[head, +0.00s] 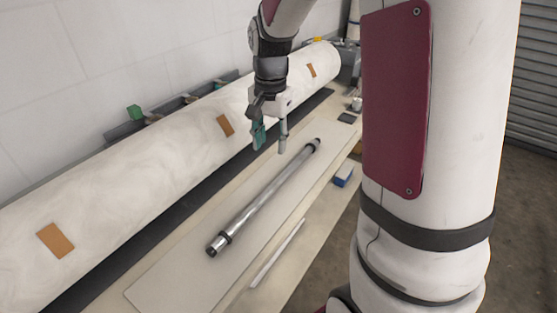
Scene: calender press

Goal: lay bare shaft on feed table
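A bare metal shaft (262,202) with dark collars near its ends lies diagonally on a long pale board on the feed table (160,284). Its near end is at the lower left and its far end at the upper right. My gripper (270,150) hangs above and to the left of the shaft's far half, pointing down. Its two fingers are spread apart with nothing between them. The gripper looks apart from the shaft.
A large white roll (120,190) with brown tape patches runs along the wall side of the table. A thin pale rod (277,254) and a blue block (343,174) lie along the right side. A green block (134,112) is behind the roll. A roller shutter stands at right.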

